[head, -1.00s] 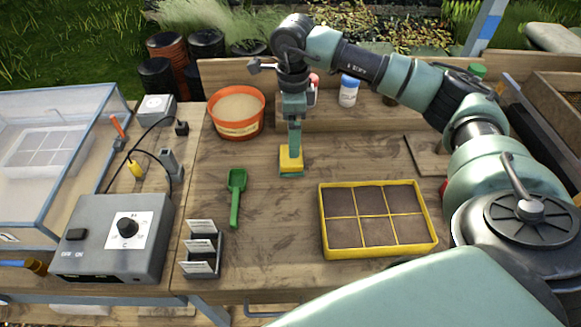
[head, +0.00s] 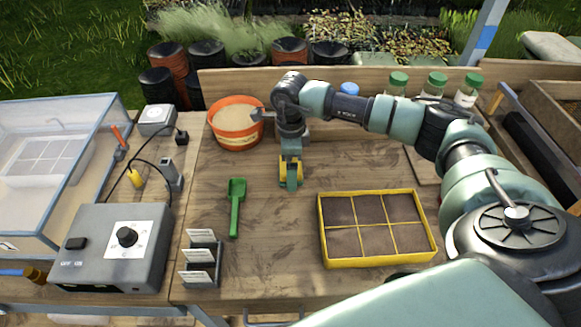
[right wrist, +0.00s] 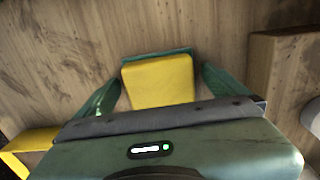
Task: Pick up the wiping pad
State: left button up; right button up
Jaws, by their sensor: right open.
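The wiping pad (head: 283,173) is a small yellow block with a green underside, on the wooden bench left of the yellow-framed tray. My right gripper (head: 290,181) is down at the pad, with a green finger partly covering it in the head view. In the right wrist view the yellow pad (right wrist: 158,82) lies between the two green fingers, one on each side. The fingers are open, with small gaps visible beside the pad. My left gripper is not in view.
The yellow-framed tray (head: 321,230) of dark cells is to the right. A green scoop (head: 236,205) and a label holder (head: 200,262) lie to the left. An orange pot (head: 236,137) stands behind. Several green-lidded jars (head: 436,84) line the back right.

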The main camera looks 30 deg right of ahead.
jog(key=c, duration=1.3)
jog(key=shift+r, duration=0.15)
notch_tip(320, 180, up, 20)
jog(key=b, duration=0.3)
